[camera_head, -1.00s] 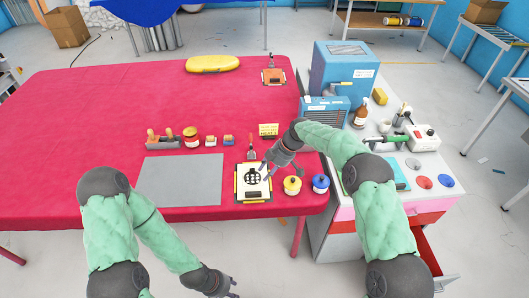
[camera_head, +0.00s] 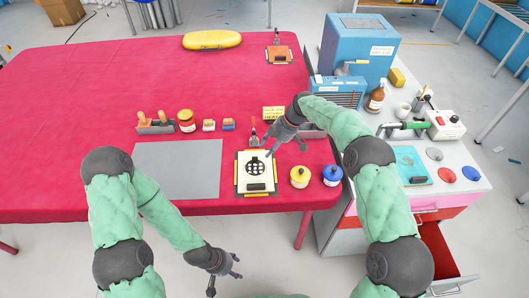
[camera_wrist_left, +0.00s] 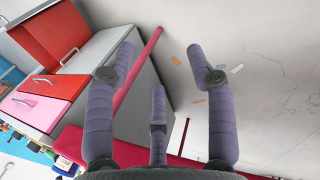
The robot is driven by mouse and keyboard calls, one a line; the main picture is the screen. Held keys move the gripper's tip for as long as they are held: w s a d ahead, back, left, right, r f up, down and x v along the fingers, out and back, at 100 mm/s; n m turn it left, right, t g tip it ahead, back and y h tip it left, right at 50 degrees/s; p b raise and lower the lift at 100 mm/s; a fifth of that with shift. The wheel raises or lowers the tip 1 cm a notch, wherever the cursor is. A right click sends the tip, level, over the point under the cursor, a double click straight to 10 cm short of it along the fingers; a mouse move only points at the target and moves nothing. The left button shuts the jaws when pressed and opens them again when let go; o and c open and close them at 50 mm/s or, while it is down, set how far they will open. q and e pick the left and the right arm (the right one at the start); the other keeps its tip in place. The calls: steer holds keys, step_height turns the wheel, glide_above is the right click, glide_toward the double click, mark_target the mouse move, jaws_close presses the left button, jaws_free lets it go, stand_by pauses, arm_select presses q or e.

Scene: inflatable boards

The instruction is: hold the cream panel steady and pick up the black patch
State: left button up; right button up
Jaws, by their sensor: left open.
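The cream panel (camera_head: 243,181) lies on the red table near its front edge, with dark clamps around its border. It bears a round black shape (camera_head: 255,168) with light dots, and a small black rectangle (camera_head: 257,187) nearer its front edge; I cannot tell for certain which is the black patch. My right gripper (camera_head: 286,150) hangs just beyond the panel's far right corner, fingers spread and apparently empty. My left gripper (camera_head: 229,275) is open and empty, in front of the table edge and away from the panel. In the left wrist view its fingers (camera_wrist_left: 162,85) are spread over bare floor.
A grey mat (camera_head: 178,170) lies left of the panel. A yellow jar (camera_head: 300,177) and a blue jar (camera_head: 332,175) stand close to its right. A small tool (camera_head: 254,136) stands behind it. A workbench with an open red drawer (camera_head: 440,253) is at right.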

arm_select(q)
steer(key=w+d+r+m+g, duration=0.2)
steer(key=w+d+r+m, duration=0.35)
steer(key=w+m, duration=0.4)
steer(key=m+t+y, duration=0.2)
steer(key=m+y, duration=0.2)
steer(key=m, duration=0.7)
glide_toward(253, 186)
steer(key=f, duration=0.9)
steer(key=shift+w, duration=0.2)
jaws_close()
